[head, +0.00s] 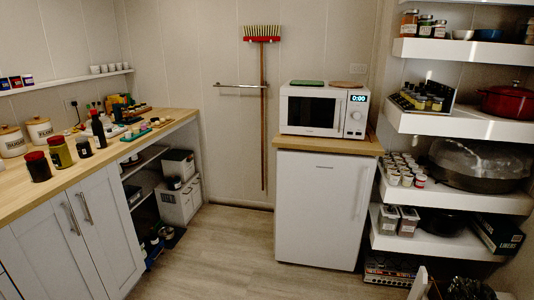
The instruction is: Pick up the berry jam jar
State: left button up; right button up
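I cannot tell for certain which jar is the berry jam jar; no label is readable. A dark jar with a red lid (37,167) stands upright on the wooden counter at the left, near its front edge. A yellow-green jar with a dark red lid (60,154) and a small black-lidded jar (84,147) stand beside it. More small jars (435,103) stand on the right-hand shelves, and a group of small white-lidded jars (402,170) is lower down. Neither of my grippers is in view.
Two white canisters (39,131) and a dark bottle (98,130) stand on the counter (20,198). A broom (262,110) hangs on the back wall. The middle floor (225,255) is clear.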

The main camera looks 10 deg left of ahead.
aim_at(38, 166)
jog(key=u, duration=0.35)
jog(key=i, duration=2)
jog(key=u, duration=1.6)
jog(key=i, duration=1.15)
jog(key=u, duration=1.15)
